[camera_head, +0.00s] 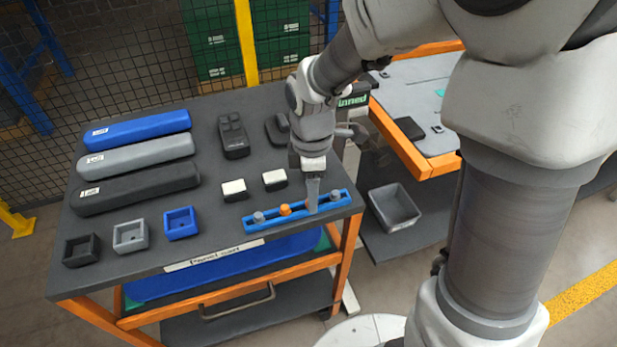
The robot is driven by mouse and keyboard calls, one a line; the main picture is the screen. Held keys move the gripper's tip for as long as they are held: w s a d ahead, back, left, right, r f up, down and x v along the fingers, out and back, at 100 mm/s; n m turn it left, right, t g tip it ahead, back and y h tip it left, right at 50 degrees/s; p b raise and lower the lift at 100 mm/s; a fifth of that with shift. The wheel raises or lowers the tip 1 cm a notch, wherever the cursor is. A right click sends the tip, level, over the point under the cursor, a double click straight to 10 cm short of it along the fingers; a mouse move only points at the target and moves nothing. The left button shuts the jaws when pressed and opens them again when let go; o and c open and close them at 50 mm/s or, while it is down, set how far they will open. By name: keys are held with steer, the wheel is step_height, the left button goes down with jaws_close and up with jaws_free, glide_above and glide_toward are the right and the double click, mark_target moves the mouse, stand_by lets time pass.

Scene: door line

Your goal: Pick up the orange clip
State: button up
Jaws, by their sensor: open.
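The orange clip (285,210) sits on a blue rail (237,225) near the front right edge of the dark cart top. One grey clip (259,217) is to its left on the same rail, and another grey clip (335,195) is near the rail's right end. My gripper (312,208) points down at the rail, between the orange clip and the right grey clip. It is close to the orange clip's right side and holds nothing that I can see. The gap between its fingers is hard to make out from this angle.
Two white-topped blocks (233,188) lie behind the rail. Blue, grey and black long cases (137,130) lie at the back left, with small open boxes (130,236) at the front left. A grey bin (394,207) and an orange-framed table (420,160) stand right of the cart.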

steer(key=shift+f, duration=0.85)
jaws_close()
steer(key=shift+r, duration=0.15)
steer(key=shift+r, duration=0.3)
steer(key=r, duration=0.2)
steer(key=r+p, duration=0.1)
steer(key=r, duration=0.1)
steer(key=shift+d, duration=0.2)
steer(key=d+r, duration=0.3)
steer(key=d, duration=0.2)
steer(key=w+d+r+p, duration=0.1)
steer(key=d+r, duration=0.2)
steer(key=d, duration=0.3)
steer(key=shift+w, duration=0.25)
steer(key=shift+r, duration=0.1)
